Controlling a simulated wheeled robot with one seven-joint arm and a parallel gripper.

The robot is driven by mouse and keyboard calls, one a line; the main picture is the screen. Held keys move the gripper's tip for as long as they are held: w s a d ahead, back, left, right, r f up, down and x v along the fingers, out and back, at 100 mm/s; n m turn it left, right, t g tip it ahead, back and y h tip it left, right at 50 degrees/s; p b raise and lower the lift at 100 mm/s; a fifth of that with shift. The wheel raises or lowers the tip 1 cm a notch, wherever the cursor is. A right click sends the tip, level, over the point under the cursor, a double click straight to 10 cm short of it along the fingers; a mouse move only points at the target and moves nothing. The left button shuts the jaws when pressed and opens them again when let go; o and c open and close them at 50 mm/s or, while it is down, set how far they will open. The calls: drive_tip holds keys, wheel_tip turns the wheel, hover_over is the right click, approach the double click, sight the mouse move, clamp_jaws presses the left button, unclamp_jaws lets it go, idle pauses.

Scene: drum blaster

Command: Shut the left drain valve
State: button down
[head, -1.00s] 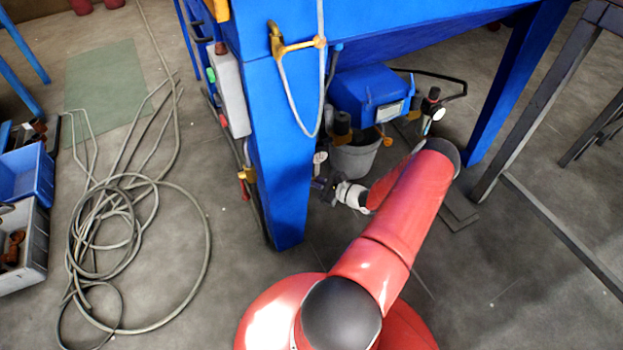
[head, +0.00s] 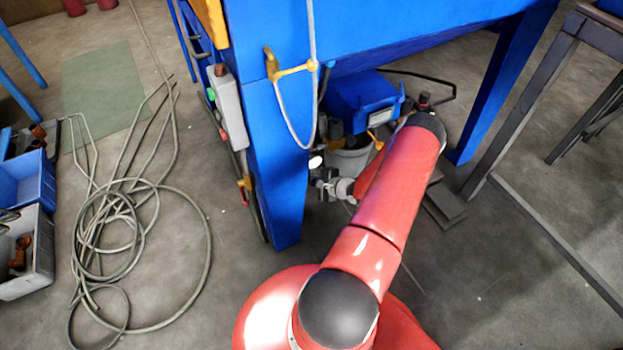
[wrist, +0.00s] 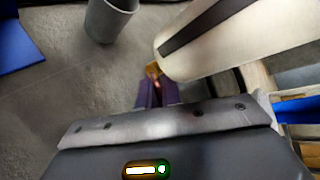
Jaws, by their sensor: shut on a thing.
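In the wrist view, my gripper's purple fingers (wrist: 155,93) are closed together on a small orange-yellow piece (wrist: 153,71), which looks like a valve handle. It sits against the end of a pale cylinder (wrist: 205,42) with a dark stripe. I cannot tell how far the handle is turned, and the valve body is hidden. In the head view, my gripper (head: 327,183) is low beside the blue leg, under the machine, and the handle it holds is not visible. A separate yellow lever (head: 375,141) shows to the right, near the grey bucket (head: 350,161).
The blue machine leg (head: 278,195) stands just left of my gripper. The bucket also shows in the wrist view (wrist: 108,20). A blue box (head: 363,100) hangs above it. A coiled hose (head: 125,225) lies on the floor at left. Dark frame legs (head: 525,95) stand at right.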

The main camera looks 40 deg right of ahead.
idle(0.4)
drive_tip(key=c, duration=1.6)
unclamp_jaws()
drive_tip(key=shift+o, duration=0.2)
drive_tip(key=v, duration=0.8)
drive_tip(key=shift+p, duration=0.35)
drive_tip(key=shift+w, duration=0.1)
